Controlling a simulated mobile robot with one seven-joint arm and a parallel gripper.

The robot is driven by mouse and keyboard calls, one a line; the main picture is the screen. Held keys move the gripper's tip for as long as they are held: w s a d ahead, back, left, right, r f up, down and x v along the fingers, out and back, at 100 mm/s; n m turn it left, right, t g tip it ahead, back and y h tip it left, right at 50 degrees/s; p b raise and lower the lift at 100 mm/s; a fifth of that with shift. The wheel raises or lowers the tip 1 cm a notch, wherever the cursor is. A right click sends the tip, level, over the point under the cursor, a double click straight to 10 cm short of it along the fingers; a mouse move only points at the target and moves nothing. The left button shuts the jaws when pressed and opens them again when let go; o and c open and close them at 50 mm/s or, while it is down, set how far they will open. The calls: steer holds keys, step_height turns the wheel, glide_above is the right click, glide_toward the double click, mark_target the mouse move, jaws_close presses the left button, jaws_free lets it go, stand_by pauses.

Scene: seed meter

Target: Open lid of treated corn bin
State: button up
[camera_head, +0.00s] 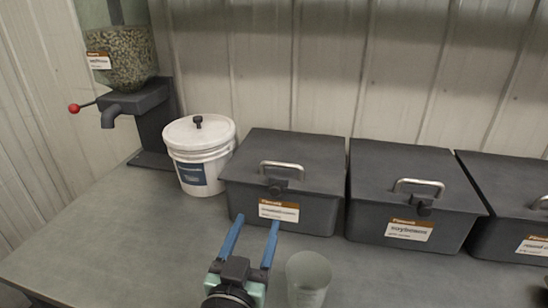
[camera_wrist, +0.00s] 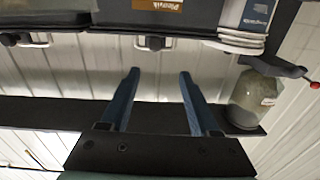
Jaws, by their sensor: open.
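A dark grey bin (camera_head: 284,185) with a shut flat lid stands on the bench. The lid has a silver bar handle (camera_head: 282,167) and a dark latch (camera_head: 277,187) at its front edge. Its front label (camera_head: 279,211) is too blurred to read surely, so I cannot tell whether this is the treated corn bin. My gripper (camera_head: 256,221) is open and empty, its two blue fingers pointing at this bin's front, apart from the handle. In the wrist view, bins show along the top edge and the open fingers (camera_wrist: 159,73) are below them, with a handle (camera_wrist: 153,43) between.
Two similar shut bins, a middle one (camera_head: 408,200) and a right one (camera_head: 512,190), stand in the row. A white lidded bucket (camera_head: 200,155) and a seed dispenser (camera_head: 135,90) are at left. A clear cup (camera_head: 308,278) stands beside my gripper. The bench's front left is clear.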

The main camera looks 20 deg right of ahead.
mark_target(275, 192)
steer(key=shift+g, duration=0.3)
steer(key=x, duration=0.4)
steer(key=p+x, duration=0.1)
steer(key=x, duration=0.3)
steer(key=p+x, duration=0.1)
steer(key=x, duration=0.3)
steer(key=shift+w+d+f, duration=0.1)
steer(key=shift+d+f, duration=0.25)
steer(key=shift+d, duration=0.15)
jaws_close()
